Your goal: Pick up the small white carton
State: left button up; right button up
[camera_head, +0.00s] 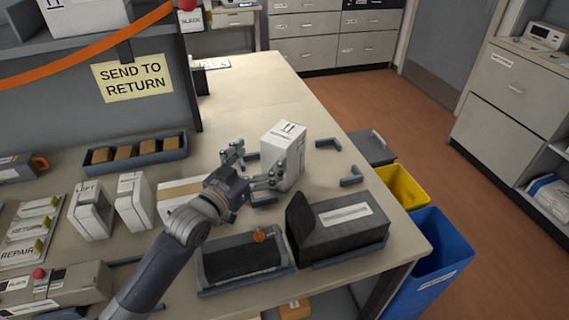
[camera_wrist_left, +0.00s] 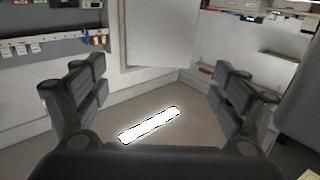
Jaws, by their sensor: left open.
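The small white carton (camera_head: 289,160) stands upright on the table, with dark arrow marks on its top. Dark corner brackets (camera_head: 353,176) lie around it on the tabletop. My left gripper (camera_head: 256,164) is open at the left of the carton. Its nearer finger overlaps the carton's lower left in the head view; I cannot tell whether it touches. Its farther finger is left of the carton. In the left wrist view the two fingers (camera_wrist_left: 160,95) are wide apart with nothing held, and I cannot make out the carton there. My right gripper is not in view.
A dark box (camera_head: 340,232) and a dark tray (camera_head: 243,262) are in front. Two white cartons (camera_head: 91,212) (camera_head: 134,202) and a flat carton (camera_head: 178,190) are left. A tray of brown blocks (camera_head: 135,152) stands behind. Yellow (camera_head: 403,187) and blue bins (camera_head: 440,243) flank the right edge.

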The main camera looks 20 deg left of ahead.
aim_at(284, 133)
pick_arm(q)
jog(key=shift+w+d, duration=0.1)
jog(key=shift+w, duration=0.25)
jog(key=x, duration=0.3)
jog(key=shift+w+d+p, duration=0.1)
jog(key=shift+w+p, duration=0.25)
jog(key=shift+p+x, duration=0.55)
jog(key=shift+x, duration=2.6)
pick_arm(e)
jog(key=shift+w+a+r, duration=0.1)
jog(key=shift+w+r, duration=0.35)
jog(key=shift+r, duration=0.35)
pick_arm(q)
jog(key=shift+c, duration=0.6)
jog(key=c, duration=1.8)
jog(key=shift+r, duration=0.25)
jog(key=shift+c, duration=0.7)
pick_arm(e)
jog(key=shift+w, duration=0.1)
